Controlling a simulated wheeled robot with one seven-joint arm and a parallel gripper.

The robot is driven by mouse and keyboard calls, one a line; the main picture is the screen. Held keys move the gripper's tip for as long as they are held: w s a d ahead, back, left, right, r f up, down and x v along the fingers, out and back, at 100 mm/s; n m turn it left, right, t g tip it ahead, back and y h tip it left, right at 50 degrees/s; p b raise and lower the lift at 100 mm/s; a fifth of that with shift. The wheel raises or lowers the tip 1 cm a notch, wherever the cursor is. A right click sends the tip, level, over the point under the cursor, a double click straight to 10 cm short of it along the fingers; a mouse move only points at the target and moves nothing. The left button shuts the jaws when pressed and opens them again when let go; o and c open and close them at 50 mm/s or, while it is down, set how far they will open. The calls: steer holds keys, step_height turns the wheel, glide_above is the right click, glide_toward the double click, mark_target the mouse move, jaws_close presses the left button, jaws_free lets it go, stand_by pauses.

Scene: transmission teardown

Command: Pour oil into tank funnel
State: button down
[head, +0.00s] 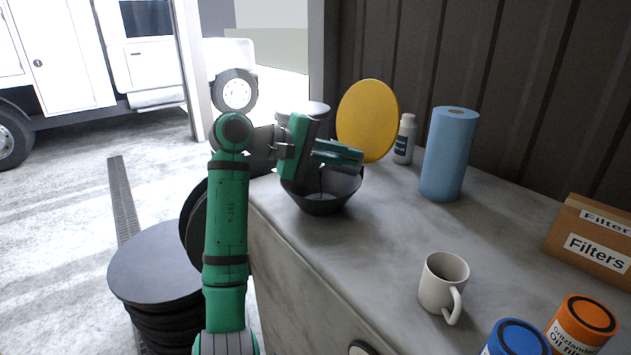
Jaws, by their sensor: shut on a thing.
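My gripper (350,157) is at the end of my green arm, over the left part of the workbench, with its fingers pointing right. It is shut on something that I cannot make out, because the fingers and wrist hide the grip. A dark grey bowl (326,206) is directly below it near the left bench edge. The gripper covers much of the bowl's opening, and I cannot tell whether they touch. A yellow round disc (367,112) stands tilted just behind the fingertips. No oil and no clearly recognisable tank funnel show.
On the workbench (375,225) are a white bottle (404,142), a blue paper roll (449,155), a white mug (441,281), a Filters box (592,243), and blue (515,340) and orange (580,325) oil filters. Dark round stacked things (155,265) stand on the floor. The bench middle is clear.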

steer(key=shift+a+r+h+p, duration=0.35)
steer(key=shift+a+h+p, duration=0.15)
steer(key=shift+h+p, duration=0.25)
stand_by(0.5)
steer(key=shift+a+f+n+t+h, duration=0.4)
steer(key=shift+a+n+t+h, duration=0.1)
steer(key=shift+h, duration=0.35)
stand_by(0.4)
steer(key=shift+a+h+p, duration=0.15)
steer(key=shift+h+p, duration=0.15)
steer(key=shift+p, duration=0.05)
steer(key=a+r+n+t+h+p, duration=0.1)
steer(key=a+r+n+t+h, duration=0.5)
steer(key=a+n+t, duration=0.1)
steer(key=shift+w+t, duration=0.2)
steer(key=shift+t, duration=0.3)
stand_by(0.5)
stand_by(0.5)
steer(key=d+f+m+g, duration=0.1)
steer(key=g, duration=0.1)
steer(key=d+f+m+g, duration=0.1)
steer(key=m+g, duration=0.1)
steer(key=shift+d+y, duration=0.25)
steer(key=shift+y, duration=0.15)
